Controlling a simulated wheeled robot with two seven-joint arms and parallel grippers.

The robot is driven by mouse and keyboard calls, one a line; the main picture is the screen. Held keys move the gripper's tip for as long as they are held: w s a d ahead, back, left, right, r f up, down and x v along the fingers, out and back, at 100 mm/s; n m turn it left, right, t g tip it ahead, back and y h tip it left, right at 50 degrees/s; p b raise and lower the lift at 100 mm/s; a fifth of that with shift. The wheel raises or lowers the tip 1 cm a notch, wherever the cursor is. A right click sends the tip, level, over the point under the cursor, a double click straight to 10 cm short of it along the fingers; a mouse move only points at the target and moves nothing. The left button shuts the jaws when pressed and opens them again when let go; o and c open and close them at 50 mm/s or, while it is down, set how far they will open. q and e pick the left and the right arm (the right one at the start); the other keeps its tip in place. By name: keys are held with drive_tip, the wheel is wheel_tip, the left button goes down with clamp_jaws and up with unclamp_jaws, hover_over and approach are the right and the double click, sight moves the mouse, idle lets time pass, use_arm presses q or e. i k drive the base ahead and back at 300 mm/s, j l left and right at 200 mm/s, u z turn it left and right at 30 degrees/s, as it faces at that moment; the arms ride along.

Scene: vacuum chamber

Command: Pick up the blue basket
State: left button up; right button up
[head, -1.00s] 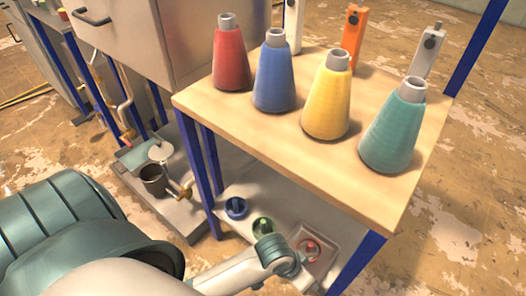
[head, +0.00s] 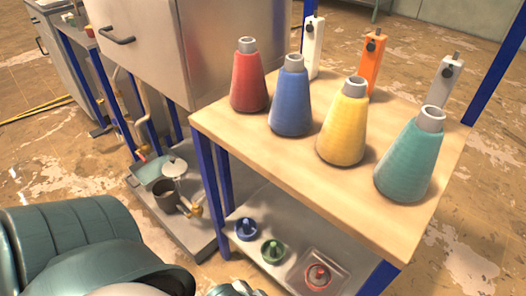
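The blue basket (head: 246,230) is a small round dark-blue item with an upright part in its middle. It stands on the lower shelf of the wooden-topped table, at the left end of a row. My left arm enters from the lower left. Only a small part of its end, at my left gripper (head: 240,289), shows at the bottom edge, nearer the camera than the blue basket and apart from it in the picture. Its fingers cannot be made out. My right gripper is not in view.
A green basket (head: 272,251) and a red one (head: 318,276) in a metal tray (head: 339,269) stand beside it. The tabletop (head: 300,160) above holds several coloured cones. A blue leg (head: 208,180) rises at the left; a grey cup (head: 166,196) stands beyond it.

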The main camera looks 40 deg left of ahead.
sight(245, 228)
drive_tip(key=u, duration=1.45)
drive_tip(key=l+z, duration=0.15)
drive_tip(key=z, duration=0.35)
drive_tip(key=l+z, duration=0.1)
drive_tip(key=z, duration=0.35)
drive_tip(key=l+u, duration=0.15)
drive_tip(key=i+l, duration=0.05)
drive_tip(key=l, duration=0.05)
